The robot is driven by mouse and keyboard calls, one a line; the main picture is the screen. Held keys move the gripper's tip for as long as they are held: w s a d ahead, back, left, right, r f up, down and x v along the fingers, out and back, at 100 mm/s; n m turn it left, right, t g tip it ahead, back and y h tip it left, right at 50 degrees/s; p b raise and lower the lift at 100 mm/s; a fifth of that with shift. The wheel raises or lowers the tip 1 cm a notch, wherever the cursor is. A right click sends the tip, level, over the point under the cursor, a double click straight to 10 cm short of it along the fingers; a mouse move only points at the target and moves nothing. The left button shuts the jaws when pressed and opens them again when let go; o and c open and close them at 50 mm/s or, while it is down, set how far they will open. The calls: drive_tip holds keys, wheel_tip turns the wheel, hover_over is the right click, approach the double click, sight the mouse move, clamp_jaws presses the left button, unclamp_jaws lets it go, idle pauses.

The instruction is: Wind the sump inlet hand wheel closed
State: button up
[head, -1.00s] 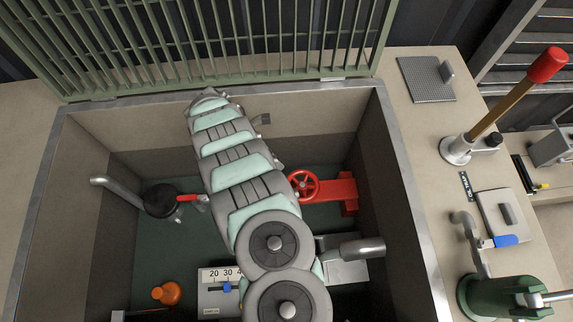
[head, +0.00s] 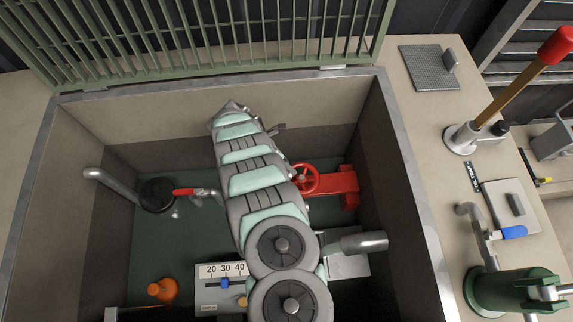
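The red hand wheel (head: 307,179) is down in the open sump pit, in the head view. It sits at the left end of a red valve body (head: 342,183) by the right wall. My arm crosses the middle of the pit and covers the wheel's left edge. My gripper is not visible; the arm's far end hides it. A small grey part juts out to the right near that end, and I cannot tell whether it belongs to the gripper. I cannot see whether anything touches the wheel.
A raised green grating (head: 220,40) stands behind the pit. Left in the pit are a pipe with a red lever (head: 184,192), an orange object (head: 163,290) and a scale (head: 221,288). A grey pipe (head: 360,243) lies below the wheel. The pit rim (head: 403,160) bounds the right side.

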drive_tip(key=shift+f, duration=0.1)
clamp_jaws()
drive_tip(key=m+b, duration=0.1)
drive_tip(key=b, duration=0.2)
drive_tip(key=w+d+m+g+b, duration=0.1)
drive_tip(key=m+b, duration=0.1)
drive_tip(key=b, duration=0.1)
drive_tip(key=shift+f+g+y, duration=0.15)
drive_tip(key=shift+g+y, duration=0.15)
